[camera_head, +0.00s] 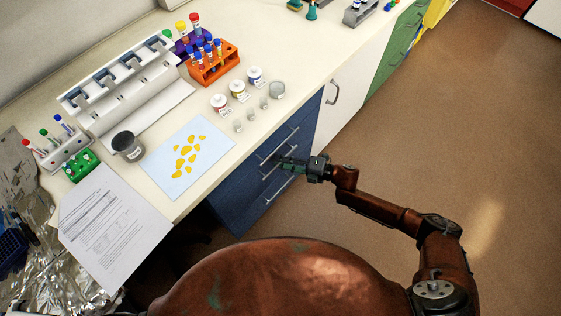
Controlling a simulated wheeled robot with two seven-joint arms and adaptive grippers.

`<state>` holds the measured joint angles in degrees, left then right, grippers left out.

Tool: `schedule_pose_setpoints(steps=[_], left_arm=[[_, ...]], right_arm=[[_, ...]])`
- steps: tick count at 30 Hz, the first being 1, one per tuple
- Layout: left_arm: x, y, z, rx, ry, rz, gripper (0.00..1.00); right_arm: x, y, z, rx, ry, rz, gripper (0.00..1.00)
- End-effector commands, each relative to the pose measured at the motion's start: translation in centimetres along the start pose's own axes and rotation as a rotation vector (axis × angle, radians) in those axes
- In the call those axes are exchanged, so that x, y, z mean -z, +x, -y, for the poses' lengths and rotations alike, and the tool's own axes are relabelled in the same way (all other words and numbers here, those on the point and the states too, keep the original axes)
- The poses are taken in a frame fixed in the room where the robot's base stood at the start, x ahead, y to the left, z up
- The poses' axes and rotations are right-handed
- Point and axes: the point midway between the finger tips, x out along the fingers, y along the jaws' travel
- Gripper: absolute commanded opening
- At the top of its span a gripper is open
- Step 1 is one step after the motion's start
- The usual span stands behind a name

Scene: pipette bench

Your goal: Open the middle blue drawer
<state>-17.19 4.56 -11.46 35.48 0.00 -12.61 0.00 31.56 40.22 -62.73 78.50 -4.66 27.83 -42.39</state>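The blue drawer unit (238,208) stands under the white bench, with several drawer fronts and silver bar handles stacked one above another. The middle blue drawer (252,186) looks closed, and its handle is partly hidden by my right gripper. My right gripper (281,161) reaches in from the right with its fingertips at the middle handle, below the top handle. I cannot tell whether the fingers touch or enclose the bar, because they are small and dark here. My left gripper is not in view.
The bench top (310,60) holds an orange tube rack (214,68), small bottles, a black cup (127,146) and papers near its edge. A white cabinet door (345,85) and green drawers (393,55) adjoin the blue unit. The brown floor (480,120) is clear.

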Motion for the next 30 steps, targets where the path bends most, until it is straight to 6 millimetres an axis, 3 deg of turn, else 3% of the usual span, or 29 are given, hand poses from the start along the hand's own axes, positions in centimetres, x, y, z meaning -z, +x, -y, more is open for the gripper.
schedule_pose_setpoints(steps=[8, 30], left_arm=[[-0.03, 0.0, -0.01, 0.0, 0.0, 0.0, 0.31], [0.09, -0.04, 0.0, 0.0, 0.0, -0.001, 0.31]], right_arm=[[-0.01, -0.03, 0.03, 0.0, 0.0, 0.0, 0.0], [-0.03, -0.39, 0.16, 0.002, 0.0, 0.001, 0.0]])
